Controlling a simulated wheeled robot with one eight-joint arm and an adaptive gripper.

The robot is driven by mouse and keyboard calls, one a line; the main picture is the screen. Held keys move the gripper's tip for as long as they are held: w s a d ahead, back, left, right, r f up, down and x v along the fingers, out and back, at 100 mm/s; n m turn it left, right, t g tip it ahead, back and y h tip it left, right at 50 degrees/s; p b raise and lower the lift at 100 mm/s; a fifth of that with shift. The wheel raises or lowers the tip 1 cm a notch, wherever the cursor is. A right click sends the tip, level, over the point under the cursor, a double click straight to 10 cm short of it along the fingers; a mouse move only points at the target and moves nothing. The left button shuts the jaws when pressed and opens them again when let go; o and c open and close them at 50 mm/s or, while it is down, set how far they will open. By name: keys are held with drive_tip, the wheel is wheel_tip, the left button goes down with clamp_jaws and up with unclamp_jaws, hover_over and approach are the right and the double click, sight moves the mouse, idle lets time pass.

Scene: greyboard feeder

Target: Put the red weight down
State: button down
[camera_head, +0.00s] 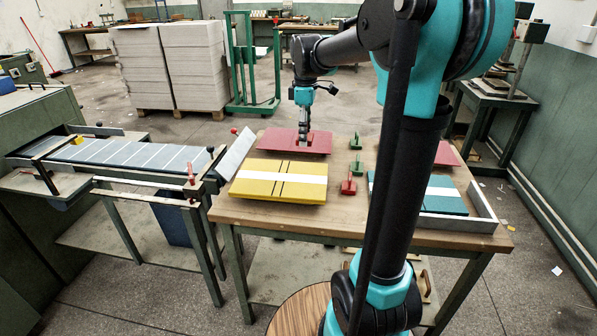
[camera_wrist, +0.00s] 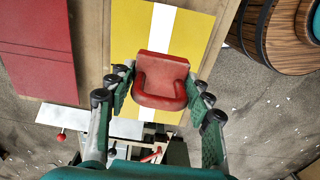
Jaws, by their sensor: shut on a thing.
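The red weight (camera_wrist: 160,82), a block with a raised curved handle, sits between the fingers of my gripper (camera_wrist: 158,98) in the wrist view. My gripper is shut on it. Behind the weight in that view lies the yellow board stack (camera_wrist: 196,40) with its white band; the weight appears above it, at a height I cannot judge. In the head view my gripper (camera_head: 303,138) points down and shows against the red boards (camera_head: 268,141) behind the yellow stack (camera_head: 252,188). The held weight is hard to tell from the red boards there.
A second red weight (camera_head: 348,186) and green weights (camera_head: 356,166) stand on the table (camera_head: 345,216) right of the yellow stack. Teal boards (camera_head: 444,204) lie in a tray at right. The feeder conveyor (camera_head: 130,155) with a tilted plate (camera_head: 235,153) borders the left.

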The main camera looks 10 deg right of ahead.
sight(305, 179)
wheel_tip(305, 179, down, 14)
drive_tip(key=shift+f, duration=0.1)
idle(0.5)
drive_tip(key=shift+f, duration=0.1)
drive_tip(key=c, duration=0.6)
unclamp_jaws()
drive_tip(key=shift+c, duration=0.2)
wheel_tip(305, 179, up, 12)
drive_tip(key=shift+r, duration=0.15)
